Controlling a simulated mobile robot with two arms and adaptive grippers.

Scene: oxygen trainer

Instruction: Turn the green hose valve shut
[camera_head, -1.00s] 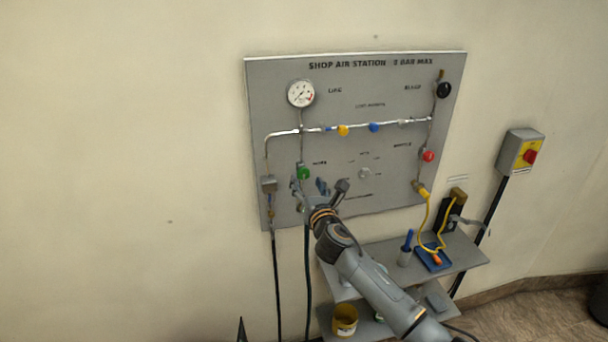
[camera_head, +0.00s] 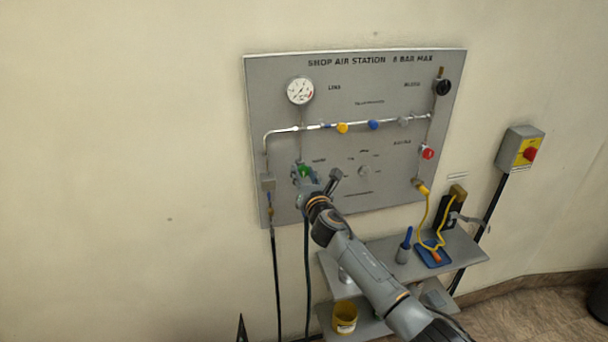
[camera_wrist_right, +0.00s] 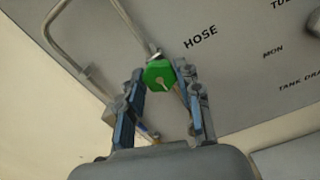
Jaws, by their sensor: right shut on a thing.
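The green hose valve (camera_head: 304,170) is a small green knob low on the left side of the grey panel (camera_head: 390,85). My right gripper (camera_head: 303,175) is at the valve, its fingers on either side of it. In the right wrist view the green knob (camera_wrist_right: 159,73) sits between the two fingertips of my right gripper (camera_wrist_right: 160,80), beside the word HOSE. The gripper is shut on the knob. A light pointer mark shows on the knob's face. The gripper partly hides the knob in the head view. My left gripper is not in view.
A pressure gauge (camera_head: 300,91) is above the valve. Yellow (camera_head: 342,128), blue (camera_head: 373,125) and red (camera_head: 428,153) knobs are on the panel. Dark hoses hang below at left. A shelf (camera_head: 462,256) with a blue tray and a yellow hose stands at lower right.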

